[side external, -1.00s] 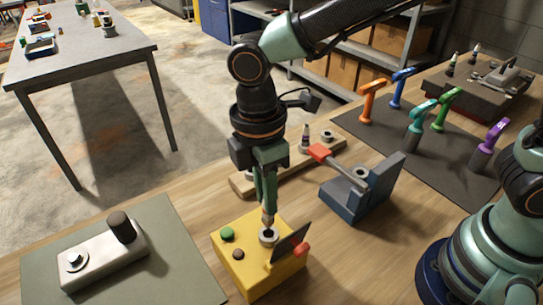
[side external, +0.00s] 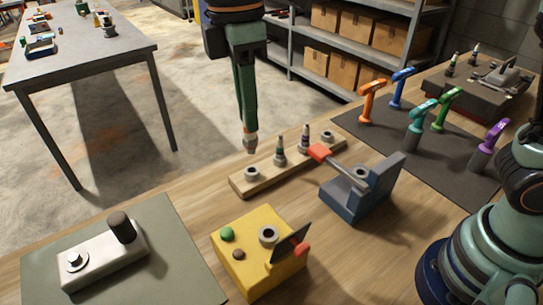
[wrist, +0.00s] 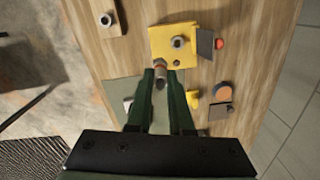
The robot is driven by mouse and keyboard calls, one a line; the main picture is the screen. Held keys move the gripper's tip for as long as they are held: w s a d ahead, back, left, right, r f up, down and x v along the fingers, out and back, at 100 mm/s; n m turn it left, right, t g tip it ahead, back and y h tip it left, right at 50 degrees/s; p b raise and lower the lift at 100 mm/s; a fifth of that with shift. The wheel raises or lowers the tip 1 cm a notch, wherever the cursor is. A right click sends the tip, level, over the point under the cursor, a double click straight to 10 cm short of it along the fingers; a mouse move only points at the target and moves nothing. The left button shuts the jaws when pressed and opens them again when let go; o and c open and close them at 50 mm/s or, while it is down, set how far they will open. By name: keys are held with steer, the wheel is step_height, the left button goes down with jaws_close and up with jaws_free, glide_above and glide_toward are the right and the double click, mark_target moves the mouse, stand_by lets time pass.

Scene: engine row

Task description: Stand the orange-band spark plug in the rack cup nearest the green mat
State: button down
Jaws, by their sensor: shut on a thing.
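My gripper (side external: 248,128) is shut on the spark plug (side external: 250,143) and points down, in the air by the left end of the wooden rack (side external: 240,184). The plug shows an orange-brown tint; its band is small and partly hidden by the fingers. It hangs roughly upright above the rack's left-end cup (side external: 252,173), which is empty and is the cup nearest the green mat (side external: 180,235). In the wrist view the plug (wrist: 160,72) sits between the fingertips, and one rack cup (wrist: 107,20) shows at upper left.
Two other plugs (side external: 280,152) (side external: 305,138) stand in the middle rack cups; the far-end cup (side external: 327,136) is empty. A yellow box (side external: 255,255) with an empty socket (side external: 268,235) is in front. A blue stand (side external: 365,190) with a red-ended bar is close at right.

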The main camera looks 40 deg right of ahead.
steer(key=w+d+f+m, duration=0.2)
steer(key=w+d+f, duration=0.2)
steer(key=w+f, duration=0.2)
steer(key=w+d+f+m, duration=0.1)
steer(key=w+d+f, duration=0.2)
steer(key=w+f, duration=0.3)
steer(key=shift+w+d+f+m, duration=0.4)
steer(key=shift+w, duration=0.4)
steer(key=shift+f, duration=0.15)
steer(key=shift+f, duration=3.45)
steer(key=shift+f, duration=0.1)
steer(key=c, duration=0.7)
jaws_free()
steer(key=shift+c, duration=0.2)
